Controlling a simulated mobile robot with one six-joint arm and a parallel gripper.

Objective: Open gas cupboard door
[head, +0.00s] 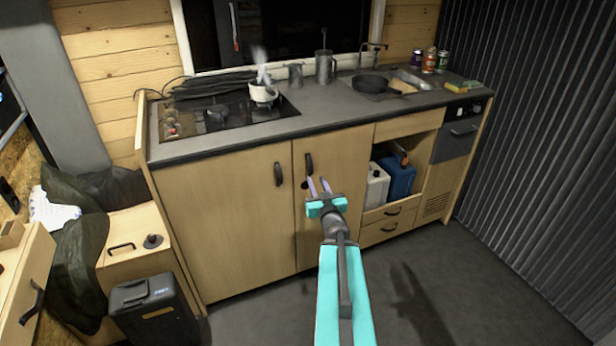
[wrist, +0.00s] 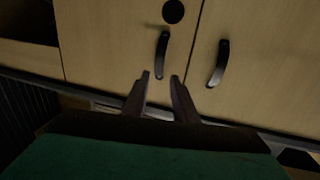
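Two light wood cupboard doors stand shut under the worktop: a wide left door (head: 225,215) and a narrower right door (head: 345,165). Nothing visible marks which is the gas cupboard. The narrow door has a dark curved handle (head: 309,164), also in the wrist view (wrist: 162,55), and a dark round spot (wrist: 173,11). The wide door's handle (head: 278,174) also shows in the wrist view (wrist: 218,64). My gripper (head: 318,184) is open and empty in front of the narrow door. In the wrist view its fingertips (wrist: 160,76) line up either side of one handle end; contact is unclear.
The worktop (head: 335,112) above carries a hob, a steaming pot and a pan. Right of the doors is an open compartment with a blue container (head: 398,178) and drawers below. A black box (head: 155,308) stands at the lower left. Floor before the doors is clear.

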